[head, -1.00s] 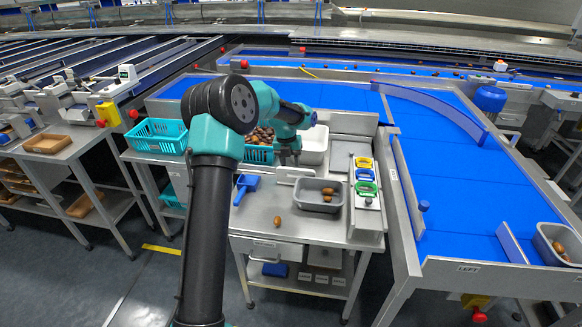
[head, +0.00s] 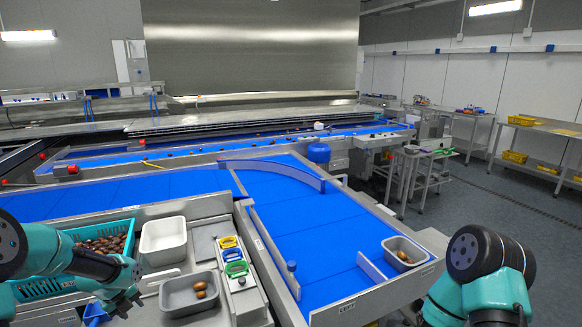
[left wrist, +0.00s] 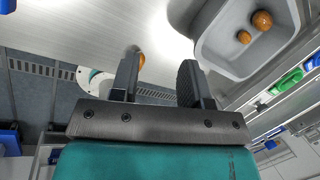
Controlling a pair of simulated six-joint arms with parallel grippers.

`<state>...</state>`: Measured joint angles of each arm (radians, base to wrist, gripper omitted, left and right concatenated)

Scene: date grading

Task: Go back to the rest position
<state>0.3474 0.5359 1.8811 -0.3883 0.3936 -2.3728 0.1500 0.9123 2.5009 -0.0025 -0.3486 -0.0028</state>
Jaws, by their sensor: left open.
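My left gripper (head: 128,304) is at the lower left of the head view, over the steel table beside the grey tray (head: 172,302). In the left wrist view its two fingers (left wrist: 160,75) are apart with nothing between them. A single brown date (left wrist: 141,60) shows just past one finger, on the table surface below. The grey tray also shows in the left wrist view (left wrist: 222,62), with two dates (left wrist: 252,28) in it. My right arm (head: 482,275) is at the lower right of the head view, with its gripper out of frame.
A teal basket of dates (head: 128,228) and a white bin (head: 143,240) stand behind the left gripper.

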